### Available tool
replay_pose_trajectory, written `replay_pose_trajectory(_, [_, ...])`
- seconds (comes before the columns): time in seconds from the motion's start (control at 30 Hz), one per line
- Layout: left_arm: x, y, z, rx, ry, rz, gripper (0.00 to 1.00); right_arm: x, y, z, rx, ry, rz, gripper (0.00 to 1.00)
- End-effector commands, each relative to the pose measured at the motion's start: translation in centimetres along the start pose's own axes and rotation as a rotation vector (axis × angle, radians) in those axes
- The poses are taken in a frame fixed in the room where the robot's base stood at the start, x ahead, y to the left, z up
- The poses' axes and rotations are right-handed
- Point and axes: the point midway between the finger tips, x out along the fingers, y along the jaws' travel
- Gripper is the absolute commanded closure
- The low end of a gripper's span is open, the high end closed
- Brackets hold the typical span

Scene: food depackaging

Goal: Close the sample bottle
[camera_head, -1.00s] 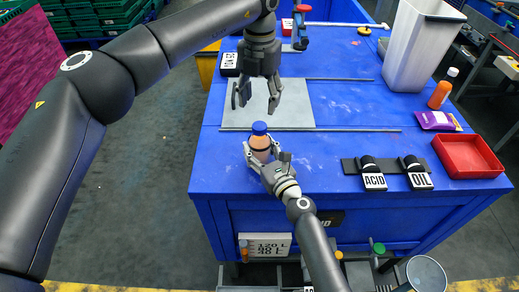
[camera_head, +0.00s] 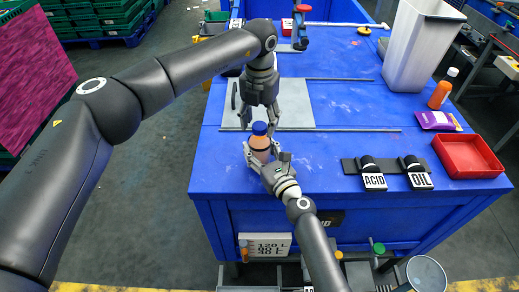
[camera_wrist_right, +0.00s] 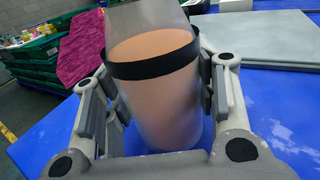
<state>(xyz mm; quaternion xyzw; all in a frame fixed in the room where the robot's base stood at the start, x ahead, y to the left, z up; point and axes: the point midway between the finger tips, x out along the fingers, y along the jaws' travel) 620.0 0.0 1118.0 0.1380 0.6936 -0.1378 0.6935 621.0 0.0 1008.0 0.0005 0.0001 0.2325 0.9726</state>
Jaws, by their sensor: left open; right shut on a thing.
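The sample bottle (camera_head: 259,146) holds an orange-brown content and stands upright at the near left part of the blue table. A blue cap (camera_head: 259,128) sits at its top; I cannot tell how tightly. My right gripper (camera_head: 262,156) is shut on the bottle. In the right wrist view the bottle (camera_wrist_right: 165,95), with a dark band, stands between the finger pads of the right gripper (camera_wrist_right: 160,105). The cap is out of that view. My left gripper (camera_head: 258,115) points down, open, with its fingers at or just above the cap. Contact is unclear.
A grey plate (camera_head: 297,100) lies behind the bottle. ACID (camera_head: 375,183) and OIL (camera_head: 421,180) labelled pieces stand to the right, beside a red tray (camera_head: 480,160). A white bin (camera_head: 420,50), an orange bottle (camera_head: 441,90) and a purple packet (camera_head: 434,121) are farther back.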

Motion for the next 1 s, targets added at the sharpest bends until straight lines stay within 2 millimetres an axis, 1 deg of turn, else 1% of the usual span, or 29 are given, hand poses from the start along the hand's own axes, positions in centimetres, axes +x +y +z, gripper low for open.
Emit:
replay_pose_trajectory(0.1, [0.42, 0.00, -0.01, 0.000, 0.000, 0.000, 0.46, -0.01, 0.00, -0.05, 0.000, 0.001, 0.000, 1.00])
replay_pose_trajectory(0.33, [0.44, -0.01, 0.00, 0.000, 0.000, 0.000, 0.46, -0.01, 0.00, -0.06, 0.000, 0.001, 0.000, 1.00])
replay_pose_trajectory(0.37, [0.44, -0.01, 0.00, 0.000, 0.000, 0.000, 0.48, -0.01, 0.00, -0.06, 0.000, 0.001, 0.000, 1.00])
replay_pose_trajectory(0.7, [0.41, -0.01, 0.00, 0.000, 0.000, 0.000, 0.92, -0.01, 0.00, -0.05, 0.000, 0.001, 0.000, 1.00])
replay_pose_trajectory(0.73, [0.41, -0.01, 0.00, 0.000, 0.000, 0.000, 0.95, -0.01, 0.00, -0.05, 0.000, 0.001, 0.000, 1.00])
replay_pose_trajectory(0.87, [0.40, 0.00, 0.01, 0.000, 0.000, 0.000, 0.95, -0.01, 0.00, -0.05, 0.000, 0.001, 0.000, 1.00])
replay_pose_trajectory(0.9, [0.40, 0.00, 0.01, 0.000, 0.000, 0.000, 0.64, -0.01, 0.00, -0.05, 0.000, 0.001, 0.000, 1.00])
replay_pose_trajectory(1.0, [0.40, 0.01, 0.01, 0.000, 0.000, 0.000, 0.51, -0.01, 0.00, -0.05, 0.000, 0.001, 0.000, 1.00])
